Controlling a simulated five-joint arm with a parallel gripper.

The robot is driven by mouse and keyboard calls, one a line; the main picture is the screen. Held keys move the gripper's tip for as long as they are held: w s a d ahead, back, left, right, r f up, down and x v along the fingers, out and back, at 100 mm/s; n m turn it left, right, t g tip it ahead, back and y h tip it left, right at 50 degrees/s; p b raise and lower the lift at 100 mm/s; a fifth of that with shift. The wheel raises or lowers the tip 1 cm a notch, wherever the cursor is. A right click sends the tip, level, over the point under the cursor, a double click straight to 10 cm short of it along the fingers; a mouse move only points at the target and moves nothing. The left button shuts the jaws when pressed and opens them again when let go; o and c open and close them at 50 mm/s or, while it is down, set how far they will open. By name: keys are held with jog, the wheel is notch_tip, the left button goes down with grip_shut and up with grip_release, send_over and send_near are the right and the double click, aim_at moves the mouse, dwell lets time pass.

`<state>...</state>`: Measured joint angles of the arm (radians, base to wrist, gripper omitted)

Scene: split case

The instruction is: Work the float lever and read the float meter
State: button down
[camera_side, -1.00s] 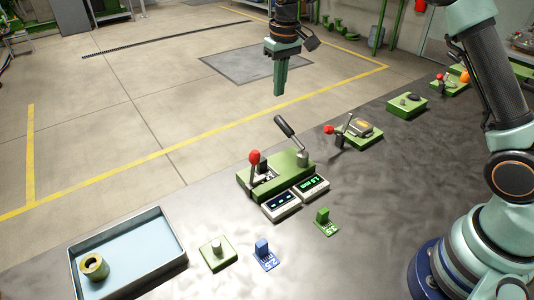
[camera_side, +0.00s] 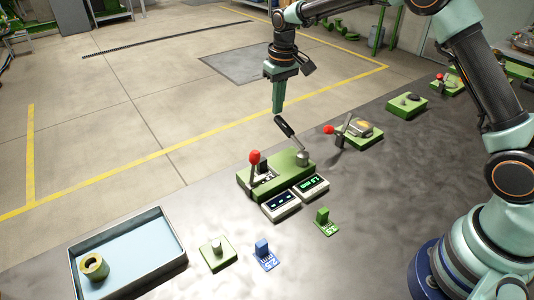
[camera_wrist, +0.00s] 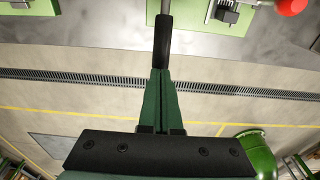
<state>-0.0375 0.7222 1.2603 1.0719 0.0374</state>
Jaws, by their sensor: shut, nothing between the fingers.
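A green box (camera_side: 290,162) carries a lever with a black grip (camera_side: 286,128), tilted up and left, and a shorter lever with a red knob (camera_side: 254,156). I see no label telling which is the float lever. Two meters stand in front: the left meter (camera_side: 279,206) shows pale marks, the right meter (camera_side: 311,187) lit green digits too small to read surely. My gripper (camera_side: 278,111) is shut, pointing down at the upper end of the black grip. In the wrist view, the fingertips (camera_wrist: 160,72) meet the grip (camera_wrist: 162,40) in the picture; contact is unclear.
A tray (camera_side: 186,262) holding a ring-shaped part (camera_side: 95,266) stands at the front left. A green block with a peg (camera_side: 217,254), a blue piece (camera_side: 263,254) and a green piece (camera_side: 325,222) lie nearer. Another green fixture (camera_side: 359,134) with a red-knobbed lever stands behind right.

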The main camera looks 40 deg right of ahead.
aim_at(277, 120)
jog(key=shift+f, duration=0.1)
jog(key=shift+w+f, duration=0.2)
jog(key=shift+f, duration=2.35)
jog(key=shift+s+r, duration=0.2)
jog(key=shift+r, duration=2.5)
jog(key=shift+s+r, duration=0.15)
jog(key=shift+r, duration=3.35)
